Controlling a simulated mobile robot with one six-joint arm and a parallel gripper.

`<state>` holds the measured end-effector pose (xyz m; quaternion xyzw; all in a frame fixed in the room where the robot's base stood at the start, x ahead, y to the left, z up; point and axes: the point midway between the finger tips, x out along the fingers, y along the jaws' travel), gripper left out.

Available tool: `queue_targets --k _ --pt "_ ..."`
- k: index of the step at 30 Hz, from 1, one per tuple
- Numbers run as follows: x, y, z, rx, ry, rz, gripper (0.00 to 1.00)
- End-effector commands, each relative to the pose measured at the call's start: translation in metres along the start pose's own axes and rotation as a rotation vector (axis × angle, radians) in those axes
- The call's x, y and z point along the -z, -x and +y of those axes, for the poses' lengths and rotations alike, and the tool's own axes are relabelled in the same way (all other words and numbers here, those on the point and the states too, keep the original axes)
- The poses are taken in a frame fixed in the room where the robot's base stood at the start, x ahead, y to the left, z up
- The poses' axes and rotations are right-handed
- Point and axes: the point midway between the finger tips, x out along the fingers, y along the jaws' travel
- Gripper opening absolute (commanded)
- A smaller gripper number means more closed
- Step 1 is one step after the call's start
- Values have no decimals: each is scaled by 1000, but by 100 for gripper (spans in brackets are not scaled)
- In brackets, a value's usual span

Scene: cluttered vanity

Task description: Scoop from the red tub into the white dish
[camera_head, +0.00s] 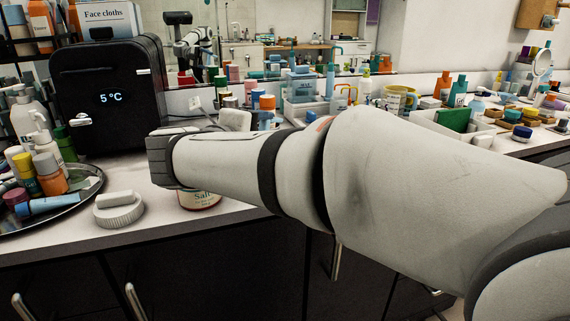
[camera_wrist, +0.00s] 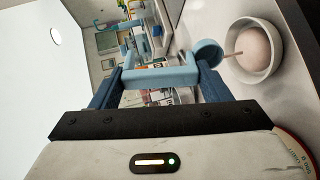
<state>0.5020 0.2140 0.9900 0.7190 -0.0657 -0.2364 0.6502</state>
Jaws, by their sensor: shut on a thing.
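My gripper (camera_wrist: 158,76) is shut on a light blue scoop (camera_wrist: 207,53), whose handle crosses between the dark blue fingers in the wrist view. The scoop's cup is close to the rim of the white dish (camera_wrist: 236,72); I cannot tell whether they touch. The dish holds a rounded pinkish-brown mass, and a thin pale stick crosses its rim. The red tub (camera_head: 200,199) stands on the counter in the head view, mostly hidden behind my arm, with part of its label showing. A red-edged piece of it shows at the wrist view's lower right (camera_wrist: 297,150). The fingertips are hidden in the head view.
A round ridged white lid (camera_head: 118,216) with a pale bar on it lies near the counter's front edge. A black appliance (camera_head: 110,95) stands behind. A dark tray (camera_head: 75,210) of bottles is at left, and clutter fills the back.

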Motion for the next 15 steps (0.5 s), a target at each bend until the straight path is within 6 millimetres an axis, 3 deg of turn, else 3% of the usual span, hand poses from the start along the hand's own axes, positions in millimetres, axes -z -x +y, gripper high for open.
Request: queue_targets --k 8,15 --pt "0 0 -3 -12 3 0 38" --pt "2 7 -16 -138 24 2 38"
